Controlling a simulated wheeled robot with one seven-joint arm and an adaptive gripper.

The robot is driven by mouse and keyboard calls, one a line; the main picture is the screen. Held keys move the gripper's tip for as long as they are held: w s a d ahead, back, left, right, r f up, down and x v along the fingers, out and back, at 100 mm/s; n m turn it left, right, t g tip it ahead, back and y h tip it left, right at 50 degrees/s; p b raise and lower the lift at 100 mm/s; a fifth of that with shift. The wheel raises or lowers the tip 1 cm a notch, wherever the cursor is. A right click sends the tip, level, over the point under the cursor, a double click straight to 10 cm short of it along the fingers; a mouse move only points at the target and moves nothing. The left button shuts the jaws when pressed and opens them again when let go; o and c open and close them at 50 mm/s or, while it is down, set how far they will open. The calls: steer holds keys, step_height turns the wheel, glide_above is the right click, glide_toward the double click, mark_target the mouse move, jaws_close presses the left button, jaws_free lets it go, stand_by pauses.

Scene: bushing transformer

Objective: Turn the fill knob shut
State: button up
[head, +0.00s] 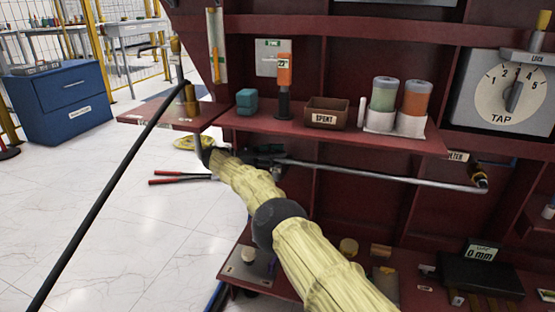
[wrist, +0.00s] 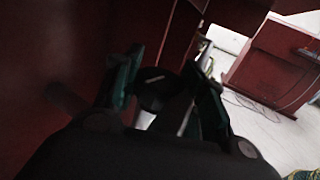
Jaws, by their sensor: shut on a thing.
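A dark round knob (wrist: 158,90) with a short pale mark on its face sits between the two green-edged fingers of my gripper (wrist: 165,85) in the wrist view. The fingers press on it from both sides, and the view is dark. I take it for the fill knob, but I can read no label on it. In the head view my gripper (head: 265,156) is below the red shelf, at the left end of a grey pipe (head: 390,178). The knob cannot be made out there.
Above my gripper, the red shelf (head: 350,141) holds a teal block (head: 246,101), an orange-topped tool (head: 285,72), a "SPENT" box (head: 325,112) and two jars. A TAP dial (head: 510,92) is at right. A lower shelf carries a "0 mm" gauge (head: 481,270). Open floor lies left.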

steer(key=shift+r, duration=0.1)
stand_by(0.3)
steer(key=o, duration=1)
steer(key=shift+a, duration=0.15)
steer(key=shift+o, duration=0.2)
steer(key=shift+w+d+r+n+t+p, duration=0.15)
steer(key=shift+n+t+p, duration=0.45)
steer(key=shift+p, duration=1.45)
steer(key=shift+n+t+y+p, duration=0.3)
steer(key=shift+t+p, duration=0.5)
steer(key=shift+p, duration=0.35)
steer(key=shift+f, duration=0.25)
steer(key=shift+f+n+t+y+b, duration=0.25)
steer(key=shift+n+t+b, duration=0.25)
steer(key=shift+t, duration=0.2)
steer(key=shift+f+n+t+y+b, duration=0.25)
steer(key=shift+n+t+b, duration=0.15)
steer(key=shift+t+b, duration=0.25)
steer(key=shift+n+t+b, duration=0.25)
steer(key=shift+n+b, duration=0.05)
steer(key=shift+b, duration=0.4)
steer(key=n+t+y+b, duration=0.1)
steer(key=t+b, duration=0.1)
steer(key=b, duration=0.1)
steer(key=shift+r, duration=0.15)
